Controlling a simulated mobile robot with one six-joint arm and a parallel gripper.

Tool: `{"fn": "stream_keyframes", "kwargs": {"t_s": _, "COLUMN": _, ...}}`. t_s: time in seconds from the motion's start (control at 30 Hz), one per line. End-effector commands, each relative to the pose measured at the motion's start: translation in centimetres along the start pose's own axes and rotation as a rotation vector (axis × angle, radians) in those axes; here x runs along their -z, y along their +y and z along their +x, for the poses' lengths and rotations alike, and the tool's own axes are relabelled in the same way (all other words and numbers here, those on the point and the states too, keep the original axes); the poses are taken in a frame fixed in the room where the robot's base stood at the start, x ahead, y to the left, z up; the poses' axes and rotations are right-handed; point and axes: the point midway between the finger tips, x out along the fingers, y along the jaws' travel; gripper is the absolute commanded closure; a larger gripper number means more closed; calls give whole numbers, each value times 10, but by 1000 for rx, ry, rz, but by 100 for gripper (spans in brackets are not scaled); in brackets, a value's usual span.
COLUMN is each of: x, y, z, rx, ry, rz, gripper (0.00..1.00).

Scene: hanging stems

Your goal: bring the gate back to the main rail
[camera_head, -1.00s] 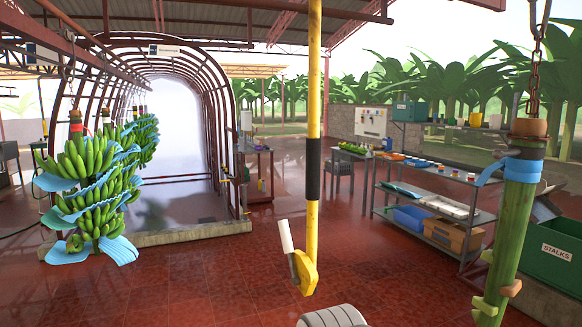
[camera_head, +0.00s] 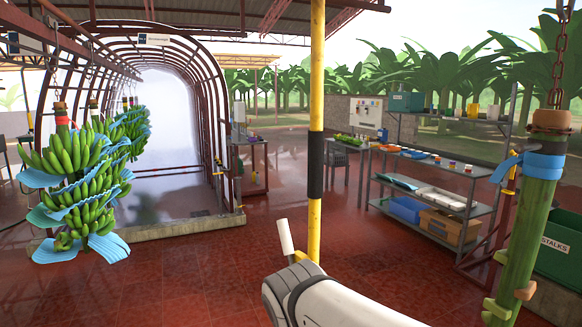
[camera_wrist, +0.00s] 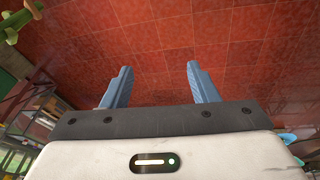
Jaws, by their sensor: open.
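A yellow pole (camera_head: 316,95) with a black sleeve (camera_head: 315,166) hangs upright near the middle of the head view. A white handle (camera_head: 286,237) sticks up at its lower end. The yellow part there is mostly hidden behind my white arm. Overhead rails (camera_head: 75,37) run at the upper left; I cannot make out the gate or how it is set. In the wrist view, my gripper (camera_wrist: 159,66) has two blue-grey fingers spread apart with nothing between them. Red floor shows beyond them. The gripper's fingers do not show in the head view.
A banana bunch (camera_head: 92,185) with blue sheets hangs at left, before an arched tunnel (camera_head: 214,75). A bare green stalk (camera_head: 531,235) hangs on a chain at right, near a green STALKS bin (camera_head: 562,255). Shelves (camera_head: 470,212) stand behind. The central floor is open.

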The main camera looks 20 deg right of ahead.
Motion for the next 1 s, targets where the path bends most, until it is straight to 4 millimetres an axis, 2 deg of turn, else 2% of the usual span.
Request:
{"fn": "stream_keyframes", "kwargs": {"t_s": 0.17, "x": 79, "y": 49, "z": -29, "rx": -351, "ry": 48, "rz": 200, "gripper": 46}}
{"fn": "stream_keyframes", "kwargs": {"t_s": 0.3, "x": 156, "y": 81, "z": -70, "rx": -645, "ry": 252, "rz": 421, "gripper": 46}}
{"fn": "stream_keyframes", "kwargs": {"t_s": 0.4, "x": 208, "y": 91, "z": -105, "rx": -803, "ry": 469, "rz": 581, "gripper": 46}}
{"fn": "stream_keyframes", "kwargs": {"t_s": 0.5, "x": 245, "y": 92, "z": -135, "rx": -892, "ry": 675, "rz": 704, "gripper": 46}}
{"fn": "stream_keyframes", "kwargs": {"t_s": 0.6, "x": 270, "y": 89, "z": -158, "rx": -934, "ry": 843, "rz": 791, "gripper": 46}}
{"fn": "stream_keyframes", "kwargs": {"t_s": 0.73, "x": 288, "y": 84, "z": -177, "rx": -954, "ry": 988, "rz": 859, "gripper": 46}}
{"fn": "stream_keyframes", "kwargs": {"t_s": 0.87, "x": 296, "y": 88, "z": -185, "rx": -959, "ry": 1047, "rz": 885, "gripper": 46}}
{"fn": "stream_keyframes", "kwargs": {"t_s": 1.0, "x": 302, "y": 107, "z": -183, "rx": -961, "ry": 1048, "rz": 888, "gripper": 46}}
